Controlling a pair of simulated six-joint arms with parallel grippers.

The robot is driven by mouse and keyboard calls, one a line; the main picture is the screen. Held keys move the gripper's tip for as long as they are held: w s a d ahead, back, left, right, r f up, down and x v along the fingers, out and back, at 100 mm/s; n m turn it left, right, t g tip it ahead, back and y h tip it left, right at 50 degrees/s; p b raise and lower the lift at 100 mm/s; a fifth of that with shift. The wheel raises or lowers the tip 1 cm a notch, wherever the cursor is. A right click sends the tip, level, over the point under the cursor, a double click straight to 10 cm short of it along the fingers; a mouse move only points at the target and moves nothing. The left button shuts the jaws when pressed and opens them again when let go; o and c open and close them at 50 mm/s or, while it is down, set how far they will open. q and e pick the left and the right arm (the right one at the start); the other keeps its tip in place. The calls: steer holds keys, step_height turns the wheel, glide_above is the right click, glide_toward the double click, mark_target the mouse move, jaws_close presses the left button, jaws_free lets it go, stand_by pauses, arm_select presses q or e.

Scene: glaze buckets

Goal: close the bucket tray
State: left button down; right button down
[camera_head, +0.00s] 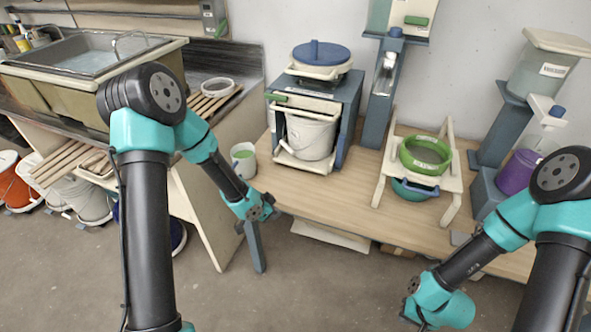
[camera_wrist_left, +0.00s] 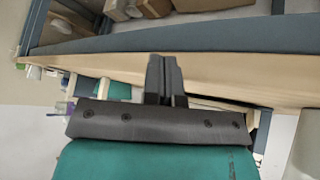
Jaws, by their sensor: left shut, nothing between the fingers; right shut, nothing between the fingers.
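A white bucket (camera_head: 310,136) stands on a cream tray (camera_head: 303,166) in the lower bay of a blue housing (camera_head: 345,125) on the wooden table. The tray's front lip sticks out past the housing's front. My left gripper (camera_head: 266,207) is near the table's front left edge, in front of the tray, apart from it.
A cup with green contents (camera_head: 243,158) stands left of the housing. A cream stand (camera_head: 452,178) with a green bowl (camera_head: 425,156) is to the right. A blue-lidded pot (camera_head: 320,55) sits on the housing. A sink (camera_head: 90,62) is at the far left. Table between housing and stand is clear.

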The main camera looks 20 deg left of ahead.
arm_select(q)
steer(key=w+a+r+m+t, duration=0.1)
steer(key=w+a+r+m, duration=0.1)
steer(key=w+r+m, duration=0.6)
step_height(320, 180, up, 4)
steer(key=shift+w+r+m, duration=0.15)
steer(key=shift+w+m, duration=0.25)
steer(key=shift+w, duration=0.05)
steer(key=x, duration=0.9)
steer(key=shift+w+f, duration=0.2)
steer(key=shift+w, duration=0.05)
steer(key=shift+w+d+f, duration=0.15)
steer(key=shift+w, duration=0.1)
steer(key=shift+w+d+r, duration=0.1)
steer(key=shift+w+r, duration=0.1)
steer(key=shift+w, duration=0.7)
steer(key=shift+w+d+r, duration=0.1)
steer(key=shift+w+r, duration=0.15)
steer(key=shift+w, duration=0.65)
